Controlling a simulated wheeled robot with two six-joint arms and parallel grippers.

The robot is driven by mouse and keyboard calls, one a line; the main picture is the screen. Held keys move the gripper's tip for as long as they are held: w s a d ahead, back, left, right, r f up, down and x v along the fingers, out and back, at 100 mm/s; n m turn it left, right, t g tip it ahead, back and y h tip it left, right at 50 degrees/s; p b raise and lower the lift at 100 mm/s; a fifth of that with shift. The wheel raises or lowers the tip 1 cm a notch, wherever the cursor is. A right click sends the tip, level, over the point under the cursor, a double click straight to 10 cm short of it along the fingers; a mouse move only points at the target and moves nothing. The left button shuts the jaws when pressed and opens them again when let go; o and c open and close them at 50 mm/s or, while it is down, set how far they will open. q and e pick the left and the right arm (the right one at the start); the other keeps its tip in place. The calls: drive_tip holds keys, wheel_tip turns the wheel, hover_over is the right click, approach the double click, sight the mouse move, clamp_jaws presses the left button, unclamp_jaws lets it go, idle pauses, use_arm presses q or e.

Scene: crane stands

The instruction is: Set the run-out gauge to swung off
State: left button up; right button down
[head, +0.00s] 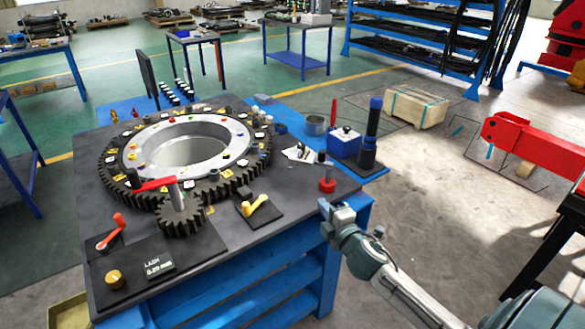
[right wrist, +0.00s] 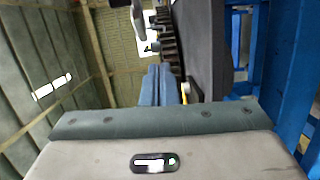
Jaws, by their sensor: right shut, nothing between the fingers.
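On the table, a yellow lever-like piece (head: 256,204) sits on a small black plate beside the large toothed ring (head: 88,180). A red piece with a round base (head: 327,184) stands at the table's right edge. No part is clearly marked as the run-out gauge, so I cannot tell which piece it is. My right gripper (head: 334,213) is shut and empty near the table's right front corner, right of the yellow piece and apart from it. Its closed fingers (right wrist: 158,84) show in the right wrist view, with dark gear teeth (right wrist: 167,42) beyond. My left gripper is not in view.
A pinion (head: 180,218) with a red handle (head: 154,184) meshes at the ring's front. A red lever (head: 112,232), yellow knob (head: 114,279) and lash display (head: 160,266) are at front left. A blue box (head: 344,142) and dark cylinder (head: 370,135) stand at the right.

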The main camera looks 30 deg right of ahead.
wheel_tip(320, 180, up, 3)
drive_tip(key=a, duration=0.1)
drive_tip(key=p, duration=0.5)
approach(302, 163)
drive_tip(key=w+a, duration=0.2)
drive_tip(key=w, duration=0.2)
drive_tip(key=shift+w+d+f+n+t, duration=0.15)
drive_tip(key=shift+w+d+n, duration=0.1)
drive_tip(key=shift+d, duration=0.25)
drive_tip(key=shift+w+d+r+n+t, duration=0.15)
drive_tip(key=shift+w+d, duration=0.1)
drive_tip(key=shift+d, duration=0.25)
drive_tip(key=shift+w+d+f+y, duration=0.2)
drive_tip(key=shift+w+d+y, duration=0.1)
drive_tip(key=shift+d, duration=0.2)
